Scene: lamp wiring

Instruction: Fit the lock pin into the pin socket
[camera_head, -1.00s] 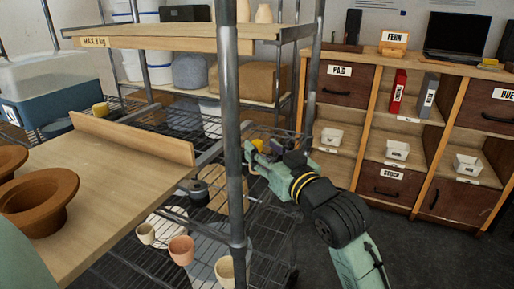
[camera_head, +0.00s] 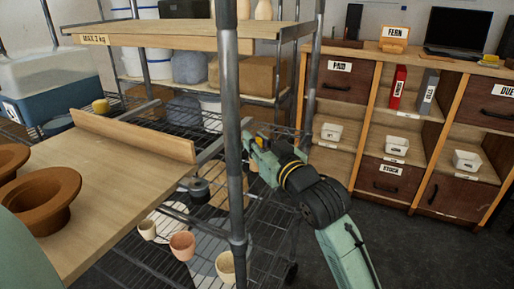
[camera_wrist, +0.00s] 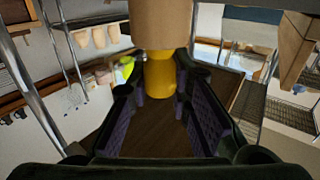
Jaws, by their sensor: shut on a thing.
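My gripper (camera_wrist: 160,95) is shut on a yellow cylindrical piece, which I take to be the lock pin (camera_wrist: 157,80); it stands between the two dark fingers in the wrist view. A tan piece (camera_wrist: 162,22) covers or adjoins its upper end; I cannot tell whether the two are joined. In the head view my gripper (camera_head: 252,152) is just right of a grey shelf post, partly hidden behind it, with a small bit of yellow beside the fingers. I cannot make out the pin socket in either view.
The grey post (camera_head: 231,130) stands close to my gripper. Wire racks (camera_head: 205,215) with small pots lie below. A wooden cabinet (camera_head: 405,130) stands behind at right.

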